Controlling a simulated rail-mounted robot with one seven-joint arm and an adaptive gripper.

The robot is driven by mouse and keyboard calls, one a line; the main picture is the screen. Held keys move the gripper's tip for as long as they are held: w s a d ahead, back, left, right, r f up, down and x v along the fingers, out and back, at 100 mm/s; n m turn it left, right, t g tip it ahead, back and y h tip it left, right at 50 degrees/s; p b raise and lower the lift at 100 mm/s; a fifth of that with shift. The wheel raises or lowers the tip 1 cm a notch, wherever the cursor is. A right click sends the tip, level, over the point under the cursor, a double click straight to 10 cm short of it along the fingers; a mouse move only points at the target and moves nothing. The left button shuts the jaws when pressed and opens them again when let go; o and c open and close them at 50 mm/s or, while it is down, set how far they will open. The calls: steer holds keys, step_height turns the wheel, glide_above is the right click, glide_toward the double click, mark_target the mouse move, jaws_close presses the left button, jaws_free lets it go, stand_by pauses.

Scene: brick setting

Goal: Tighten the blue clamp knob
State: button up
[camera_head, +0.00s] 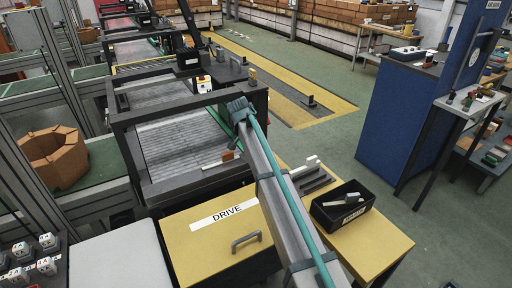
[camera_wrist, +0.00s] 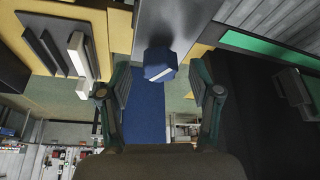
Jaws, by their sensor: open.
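The blue clamp knob (camera_wrist: 160,64) is in the upper middle of the wrist view, faceted, with a pale stripe across its face. It stands against the end of a grey bar or plate (camera_wrist: 178,22). My gripper (camera_wrist: 160,76) is open, with one finger to the left of the knob and one to the right. Gaps show on both sides, and I see no contact. How far the knob is from the fingertips in depth is hard to tell. In the head view my arm reaches over the dark machine frame (camera_head: 152,108), and I cannot make out the knob there.
A yellow cover (camera_head: 190,225) marked DRIVE has a grey handle (camera_head: 246,241). Right of my arm are grey stepped bars (camera_head: 318,184) and a black tray (camera_head: 326,222) holding a tool. A blue cabinet (camera_head: 392,120) stands at the right. Green floor between is clear.

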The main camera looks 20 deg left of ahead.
steer(key=v, duration=1.2)
steer(key=shift+w+f, duration=0.1)
steer(key=shift+f, duration=0.05)
